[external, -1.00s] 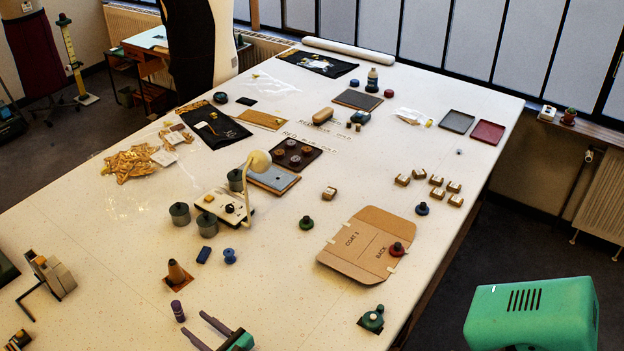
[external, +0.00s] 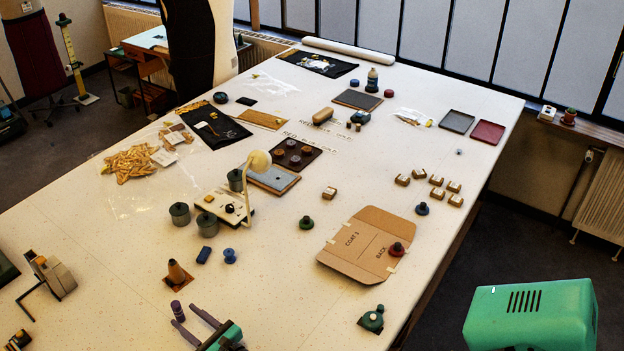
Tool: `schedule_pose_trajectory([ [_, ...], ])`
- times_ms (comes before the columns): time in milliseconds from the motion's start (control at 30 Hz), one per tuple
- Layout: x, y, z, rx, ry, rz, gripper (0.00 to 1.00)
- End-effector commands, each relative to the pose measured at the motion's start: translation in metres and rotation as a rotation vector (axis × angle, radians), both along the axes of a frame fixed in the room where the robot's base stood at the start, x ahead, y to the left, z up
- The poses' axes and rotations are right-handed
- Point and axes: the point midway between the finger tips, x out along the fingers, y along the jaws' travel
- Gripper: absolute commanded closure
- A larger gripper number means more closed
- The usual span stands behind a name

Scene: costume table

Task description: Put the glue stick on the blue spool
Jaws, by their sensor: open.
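The purple glue stick (external: 177,310) stands on the white table near the bottom left. My gripper (external: 183,315) is open, its two long purple-grey fingers pointing up and left. The fingertips are at the glue stick, one on each side of it in the picture. I cannot tell whether they touch it or how high they are. The blue spool (external: 230,257) stands on the table up and right of the glue stick, with nothing on it. A small blue block (external: 204,255) lies just left of the spool.
A brown cone on a square base (external: 177,273) stands just above the glue stick. A lamp on a control box (external: 225,207) and grey cylinders (external: 206,225) stand beyond the spool. A green pincushion-like object (external: 371,320) is to the right. The table between gripper and spool is clear.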

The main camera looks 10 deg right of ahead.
Motion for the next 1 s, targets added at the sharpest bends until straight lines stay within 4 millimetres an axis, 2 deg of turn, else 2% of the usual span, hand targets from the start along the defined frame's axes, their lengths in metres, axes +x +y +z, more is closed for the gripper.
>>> schedule_pose_trajectory([
  [433, 0.031, 0.028, 0.000, 0.001, 0.001, 0.000, 0.56],
  [1000, 0.036, 0.032, 0.000, 0.000, 0.000, 0.000, 0.56],
])
